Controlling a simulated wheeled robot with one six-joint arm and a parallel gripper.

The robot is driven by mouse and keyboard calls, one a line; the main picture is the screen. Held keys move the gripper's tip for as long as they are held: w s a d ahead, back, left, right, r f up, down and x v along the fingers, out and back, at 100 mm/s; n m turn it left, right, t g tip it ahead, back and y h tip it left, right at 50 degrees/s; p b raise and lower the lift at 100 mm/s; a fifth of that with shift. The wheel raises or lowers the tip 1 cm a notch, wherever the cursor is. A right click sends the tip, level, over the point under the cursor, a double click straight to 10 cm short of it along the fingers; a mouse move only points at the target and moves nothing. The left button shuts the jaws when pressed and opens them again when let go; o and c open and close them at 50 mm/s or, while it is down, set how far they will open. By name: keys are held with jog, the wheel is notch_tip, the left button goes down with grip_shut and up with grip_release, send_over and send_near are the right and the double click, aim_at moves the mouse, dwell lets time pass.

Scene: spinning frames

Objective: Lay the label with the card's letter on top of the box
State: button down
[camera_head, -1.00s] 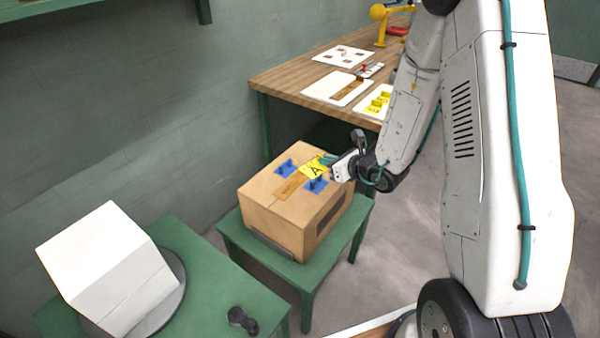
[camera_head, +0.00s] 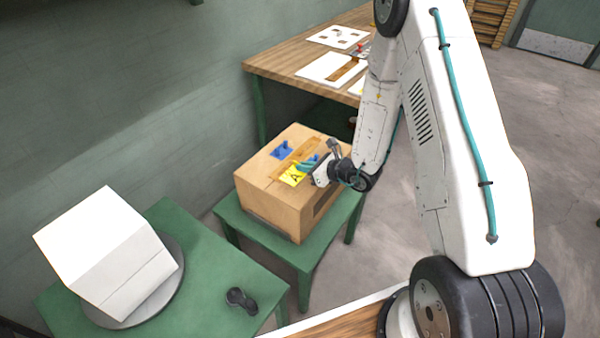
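A yellow label (camera_head: 293,176) marked with a black A is over the front part of the box top. My gripper (camera_head: 307,166), with teal fingertips, reaches in from the right at the label's edge and appears shut on it. Whether the label touches the cardboard box (camera_head: 270,201) is unclear. The box has a brown tape strip and blue marks (camera_head: 282,150) on top. A white folded panel (camera_head: 100,250), perhaps the card's holder, stands on a grey round disc (camera_head: 128,318); no letter shows on its visible faces.
The box stands on a green stool (camera_head: 286,262). A green table (camera_head: 215,270) at left carries the disc and a small black object (camera_head: 241,299). A wooden workbench (camera_head: 290,63) behind holds white boards (camera_head: 333,69). Grey floor is open at right.

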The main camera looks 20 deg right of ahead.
aim_at(300, 173)
jog(key=shift+w+a, duration=0.45)
jog(key=shift+a, duration=0.05)
jog(key=f, duration=0.3)
jog(key=shift+w+a+f, duration=0.2)
jog(key=shift+w+f, duration=0.05)
jog(key=shift+f, duration=0.1)
jog(key=c, duration=1.6)
grip_release()
